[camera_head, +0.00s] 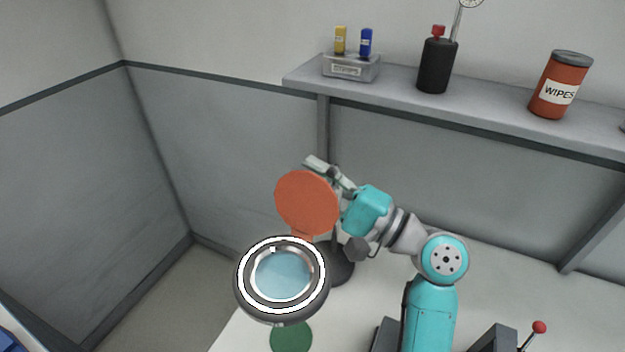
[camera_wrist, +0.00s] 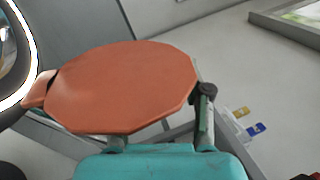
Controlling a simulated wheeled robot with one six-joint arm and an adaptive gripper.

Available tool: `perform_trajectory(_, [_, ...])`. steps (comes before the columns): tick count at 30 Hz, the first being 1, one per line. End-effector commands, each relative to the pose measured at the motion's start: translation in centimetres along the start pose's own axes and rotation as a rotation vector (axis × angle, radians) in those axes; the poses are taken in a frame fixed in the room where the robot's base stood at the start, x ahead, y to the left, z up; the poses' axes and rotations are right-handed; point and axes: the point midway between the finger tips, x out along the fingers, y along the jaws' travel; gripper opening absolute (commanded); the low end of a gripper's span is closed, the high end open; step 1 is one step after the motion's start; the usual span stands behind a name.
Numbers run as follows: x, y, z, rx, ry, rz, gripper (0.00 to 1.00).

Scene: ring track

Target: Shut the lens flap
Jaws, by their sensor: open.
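The lens flap (camera_head: 306,204) is an orange-red disc standing raised, hinged at the back rim of the round magnifier lamp (camera_head: 244,295). The lamp's pale blue lens (camera_head: 282,277) is uncovered inside a lit white ring. My gripper (camera_head: 322,172) is open, behind and to the right of the flap, close to its upper edge; I cannot tell whether they touch. In the wrist view the flap (camera_wrist: 130,88) fills the middle and hides much of the fingers. The lamp's ring (camera_wrist: 30,62) shows at the left edge there.
A grey shelf (camera_head: 490,98) on the back wall holds a bin (camera_head: 350,69) with yellow and blue items, a dark bottle (camera_head: 433,66) and a red wipes tub (camera_head: 560,85). A green disc (camera_head: 291,337) lies below the lamp. The space left of the lamp looks clear.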

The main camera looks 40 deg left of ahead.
Motion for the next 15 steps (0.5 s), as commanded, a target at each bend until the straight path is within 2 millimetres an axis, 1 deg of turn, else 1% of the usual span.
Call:
perform_trajectory(2, [-0.02,0.01,-0.01,0.0,0.0,0.0,0.49])
perform_trajectory(3, [-0.02,0.01,-0.01,0.0,0.0,0.0,0.39])
perform_trajectory(5, [-0.03,0.01,-0.01,0.0,0.0,0.0,0.24])
perform_trajectory(6, [-0.03,0.01,-0.01,0.0,0.0,0.0,0.14])
perform_trajectory(8, [-0.03,0.01,-0.01,0.0,0.0,0.0,0.0])
perform_trajectory(15, [-0.04,0.02,0.01,-0.001,0.0,0.0,0.0])
